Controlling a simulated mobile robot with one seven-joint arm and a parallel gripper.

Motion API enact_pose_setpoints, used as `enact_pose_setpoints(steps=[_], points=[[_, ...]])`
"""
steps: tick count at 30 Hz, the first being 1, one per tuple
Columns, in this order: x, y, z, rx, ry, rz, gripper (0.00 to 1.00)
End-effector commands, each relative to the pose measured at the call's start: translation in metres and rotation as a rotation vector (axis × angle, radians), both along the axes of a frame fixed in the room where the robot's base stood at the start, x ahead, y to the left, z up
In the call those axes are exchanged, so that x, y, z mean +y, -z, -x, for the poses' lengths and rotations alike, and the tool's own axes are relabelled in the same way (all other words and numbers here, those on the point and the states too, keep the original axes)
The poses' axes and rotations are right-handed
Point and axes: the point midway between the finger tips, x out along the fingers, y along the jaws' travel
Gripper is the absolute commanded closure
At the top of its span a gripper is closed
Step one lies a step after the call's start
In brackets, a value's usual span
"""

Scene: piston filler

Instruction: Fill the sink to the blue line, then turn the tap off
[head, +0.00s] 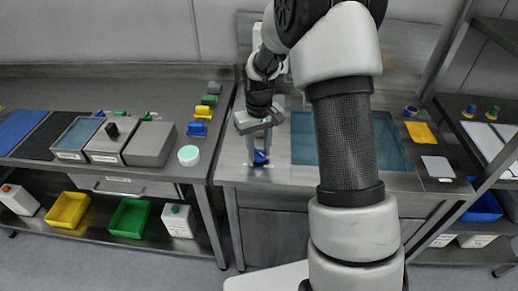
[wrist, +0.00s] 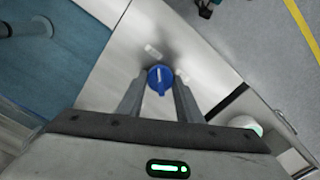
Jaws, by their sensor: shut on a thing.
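A round blue knob with a pale pointer line (wrist: 160,76) sits on the steel counter beside the sink. It also shows in the head view (head: 261,158) under my gripper (head: 259,146). In the wrist view my gripper (wrist: 159,92) has one finger on each side of the knob, shut on it. The sink (head: 394,150) is a teal-blue basin to the right of the knob, partly hidden behind my arm. In the wrist view the sink (wrist: 50,75) fills the left side, with a dark pipe-like part over it. I cannot make out the blue line or the water level.
On the left bench stand grey boxes (head: 150,144), small coloured blocks and a white-green round jar (head: 188,155). Yellow (head: 68,210) and green (head: 130,218) bins sit on the shelf below. Right of the sink lie an orange cloth (head: 420,132) and a pale card (head: 438,167).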

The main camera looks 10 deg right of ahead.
Motion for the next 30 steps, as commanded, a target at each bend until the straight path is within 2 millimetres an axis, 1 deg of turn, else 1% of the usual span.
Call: enact_pose_setpoints(steps=[14,15,17,18,26,30], points=[[-0.0003,-0.0016,-0.0019,-0.005,-0.018,0.001,0.91],[-0.0003,-0.0016,-0.0019,-0.005,-0.018,0.001,0.67],[-0.0002,-0.0016,-0.0019,-0.005,-0.018,0.001,0.57],[-0.0003,-0.0014,-0.0017,-0.005,-0.017,0.001,0.5],[-0.0001,-0.0007,-0.0007,-0.002,-0.016,0.001,0.5],[-0.0001,-0.0074,-0.0011,-0.003,-0.016,0.0,0.5]])
